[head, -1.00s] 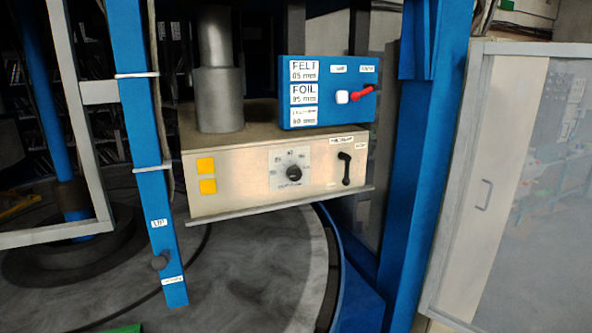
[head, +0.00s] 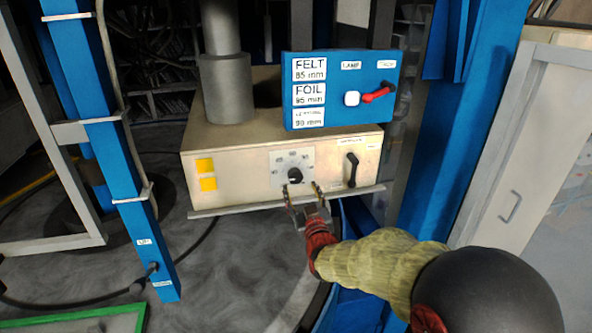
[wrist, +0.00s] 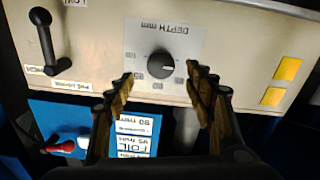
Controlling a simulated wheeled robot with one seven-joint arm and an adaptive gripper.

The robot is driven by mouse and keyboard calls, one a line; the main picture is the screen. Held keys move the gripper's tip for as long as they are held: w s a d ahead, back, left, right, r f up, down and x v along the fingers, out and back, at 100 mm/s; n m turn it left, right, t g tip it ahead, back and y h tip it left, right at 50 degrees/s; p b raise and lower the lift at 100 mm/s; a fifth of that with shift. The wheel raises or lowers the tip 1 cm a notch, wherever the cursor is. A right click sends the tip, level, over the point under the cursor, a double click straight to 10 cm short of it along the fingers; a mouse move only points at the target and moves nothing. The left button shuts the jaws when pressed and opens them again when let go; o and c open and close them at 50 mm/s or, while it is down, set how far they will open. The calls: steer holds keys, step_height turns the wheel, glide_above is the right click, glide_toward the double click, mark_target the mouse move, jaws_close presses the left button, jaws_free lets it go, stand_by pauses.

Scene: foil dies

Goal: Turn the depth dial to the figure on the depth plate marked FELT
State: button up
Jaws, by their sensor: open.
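The depth dial (head: 295,175) is a round black knob on a pale scale plate (head: 280,160) on the cream box front. In the wrist view the knob (wrist: 162,64) appears upside down, with a pale mark on its right; the figure it points at is unclear. The depth plate is the stack of white labels on the blue panel: FELT (head: 309,69) reads 85 mm, FOIL (head: 309,94) reads 95 mm, and a lower label seems to read 90 mm. My gripper (head: 302,189) is open and empty, its fingertips just before the dial, one on each side.
A black lever (head: 352,170) is on the cream box right of the dial. The blue panel (head: 340,120) above carries a white lamp (head: 352,98) and a red-handled lever (head: 378,94). A ledge (head: 240,209) runs under the box. Blue posts (head: 125,200) stand either side.

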mark_target(296, 179)
steer(key=shift+x, duration=3.85)
steer(key=shift+s+a, duration=0.1)
steer(key=shift+c, duration=1.2)
steer(key=c, duration=0.9)
